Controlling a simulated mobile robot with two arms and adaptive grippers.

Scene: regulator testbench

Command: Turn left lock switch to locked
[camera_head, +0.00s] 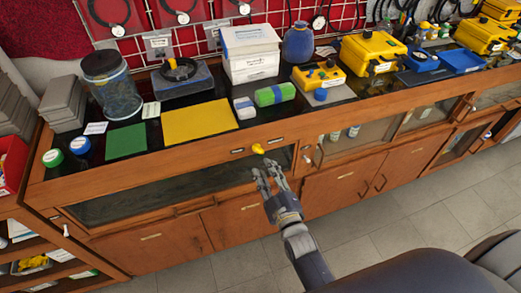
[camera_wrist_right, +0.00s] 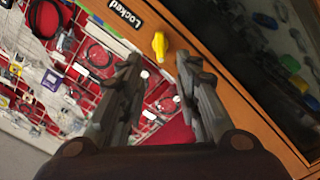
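The lock switch is a small yellow knob (camera_head: 258,148) on the wooden front rail of the bench, between two small dark label plates. In the right wrist view the yellow knob (camera_wrist_right: 159,46) stands just beyond the fingertips, roughly centred between them. A black plate reading "Locked" (camera_wrist_right: 125,14) is beside it on the left. My right gripper (camera_head: 266,170) is open and empty just below and in front of the knob, apparently not touching it. Its two fingers also show in the wrist view (camera_wrist_right: 160,64). My left gripper is not in view.
The wooden bench (camera_head: 330,128) has glass-fronted compartments below the rail and cabinet doors underneath. On top are a yellow mat (camera_head: 200,121), a green mat (camera_head: 126,141), a white box (camera_head: 251,52) and yellow cases (camera_head: 372,52). The grey tiled floor (camera_head: 440,190) in front is clear.

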